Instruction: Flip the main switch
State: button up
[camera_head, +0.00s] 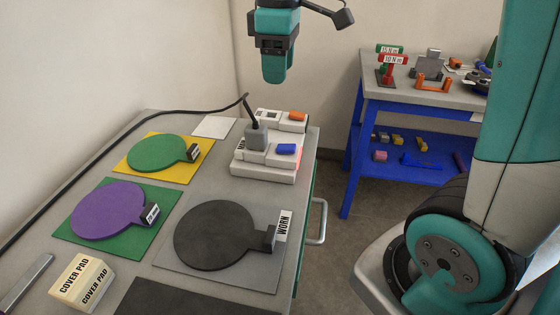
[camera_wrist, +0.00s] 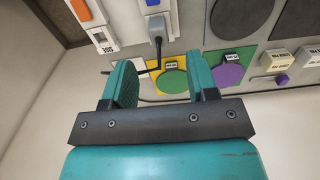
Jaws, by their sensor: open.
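White switch and socket boxes (camera_head: 262,172) stand at the far right corner of the grey cart top. One carries a blue rocker (camera_head: 286,149) and a grey plug (camera_head: 256,137) with a black cable. The box behind carries an orange rocker (camera_head: 297,116). I cannot read which is the main switch. My gripper (camera_head: 274,78) hangs above and behind the boxes, touching nothing. In the wrist view my gripper (camera_wrist: 157,82) has its two teal fingers apart with nothing between them. There the orange rocker (camera_wrist: 81,9), part of the blue one (camera_wrist: 152,2) and the plug (camera_wrist: 157,27) lie beyond the fingers.
Green (camera_head: 158,153), purple (camera_head: 108,210) and dark (camera_head: 215,236) round plates with handles lie on coloured mats. The cable runs along the wall side. A blue bench (camera_head: 400,174) with tools stands right, across a floor gap.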

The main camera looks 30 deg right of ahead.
aim_at(281, 146)
jog(key=f, duration=1.1)
jog(key=d+f, duration=0.1)
jog(key=f, duration=0.5)
jog(key=shift+w+f+b, duration=0.35)
